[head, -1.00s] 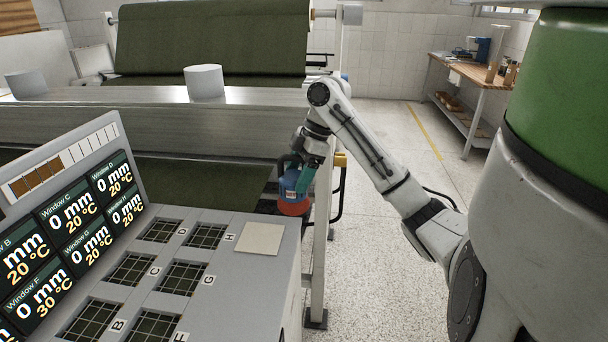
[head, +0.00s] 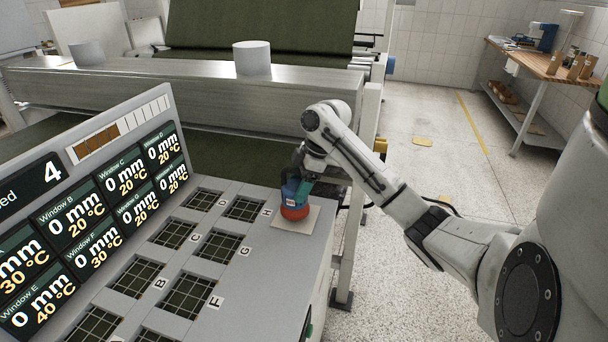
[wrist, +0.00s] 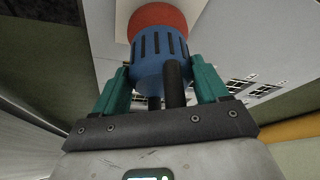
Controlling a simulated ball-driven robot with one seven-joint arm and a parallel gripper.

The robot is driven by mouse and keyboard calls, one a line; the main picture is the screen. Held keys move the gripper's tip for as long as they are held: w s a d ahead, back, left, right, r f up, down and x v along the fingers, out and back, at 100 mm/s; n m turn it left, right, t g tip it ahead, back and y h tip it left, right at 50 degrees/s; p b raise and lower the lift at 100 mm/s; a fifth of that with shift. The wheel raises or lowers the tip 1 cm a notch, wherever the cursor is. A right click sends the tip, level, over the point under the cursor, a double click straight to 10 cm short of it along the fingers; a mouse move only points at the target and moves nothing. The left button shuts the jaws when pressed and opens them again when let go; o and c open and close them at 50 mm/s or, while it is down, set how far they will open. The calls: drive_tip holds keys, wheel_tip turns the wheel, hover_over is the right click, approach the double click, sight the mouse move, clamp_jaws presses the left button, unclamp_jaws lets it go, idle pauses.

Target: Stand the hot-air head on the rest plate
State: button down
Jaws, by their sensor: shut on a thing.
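The hot-air head (head: 294,198) has a blue body and a wide red-orange end. My gripper (head: 301,186) is shut on its blue body and holds it upright, red end down. In the head view the red end is over the pale square rest plate (head: 312,221), near its left part; I cannot tell whether it touches. In the wrist view the teal fingers of my gripper (wrist: 165,85) flank the blue body of the head (wrist: 160,58), with the red end beyond. The plate is largely hidden behind the head there.
The grey panel (head: 255,284) carries several gridded windows (head: 217,246) left of the plate. A display board (head: 110,210) slopes up at the left. A metal beam (head: 200,92) and green roll stand behind. A workbench (head: 545,62) is at the far right.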

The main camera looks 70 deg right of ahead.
drive_tip(key=shift+d+f, duration=0.1)
drive_tip(key=shift+f, duration=0.65)
unclamp_jaws()
drive_tip(key=shift+f, duration=0.2)
drive_tip(key=b+v, duration=0.1)
drive_tip(key=v, duration=1.1)
drive_tip(key=shift+s+r, duration=0.1)
